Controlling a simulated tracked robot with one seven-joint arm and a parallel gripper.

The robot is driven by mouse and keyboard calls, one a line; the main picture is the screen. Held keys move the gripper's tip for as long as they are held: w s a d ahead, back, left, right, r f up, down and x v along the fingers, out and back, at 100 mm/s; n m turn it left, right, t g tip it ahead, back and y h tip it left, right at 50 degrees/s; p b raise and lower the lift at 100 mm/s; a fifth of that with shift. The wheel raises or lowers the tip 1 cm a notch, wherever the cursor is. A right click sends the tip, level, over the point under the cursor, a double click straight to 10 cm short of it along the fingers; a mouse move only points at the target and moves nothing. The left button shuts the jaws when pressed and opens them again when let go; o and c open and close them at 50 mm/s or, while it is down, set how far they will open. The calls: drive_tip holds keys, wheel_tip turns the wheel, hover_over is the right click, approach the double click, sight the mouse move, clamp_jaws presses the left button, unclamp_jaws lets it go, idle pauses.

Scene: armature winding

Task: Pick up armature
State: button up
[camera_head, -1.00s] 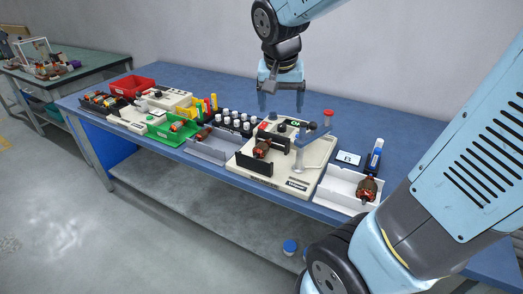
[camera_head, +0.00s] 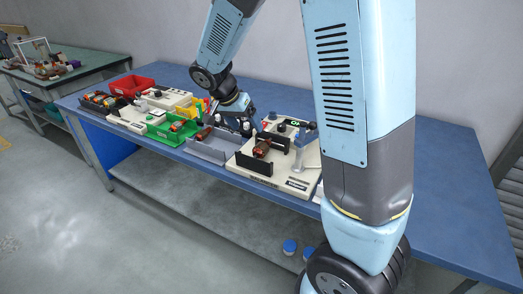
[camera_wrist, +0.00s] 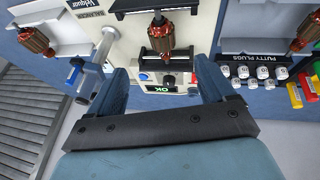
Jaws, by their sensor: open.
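A copper-wound armature (camera_head: 262,148) lies across the black supports of the balancer machine (camera_head: 243,182). In the wrist view this armature (camera_wrist: 161,37) is at the top centre, above the machine's lit OK display (camera_wrist: 161,89). My gripper (camera_wrist: 161,82) is open and empty, its two blue fingers spread left and right of the picture's middle. The armature lies beyond the fingertips, apart from them. In the head view my gripper's fingers are mostly hidden behind the wrist and the items at the table's back. Another armature (camera_head: 203,134) sits in the grey tray (camera_head: 205,151).
The wrist view shows another armature (camera_wrist: 36,40) in a white tray at left. A post with an arm (camera_wrist: 97,60) rises beside the left finger. Putty plugs (camera_wrist: 262,72) stand in a black rack at right. A green bin (camera_head: 160,132) and red bin (camera_head: 131,84) stand farther left.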

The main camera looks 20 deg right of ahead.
sight(259, 144)
drive_tip(key=x, duration=0.8)
drive_tip(key=shift+w+x, duration=0.25)
drive_tip(key=shift+x, duration=1.1)
drive_tip(key=shift+w+x, duration=0.25)
drive_tip(key=shift+x, duration=1.1)
drive_tip(key=shift+d+r, duration=0.1)
drive_tip(key=c, duration=1.5)
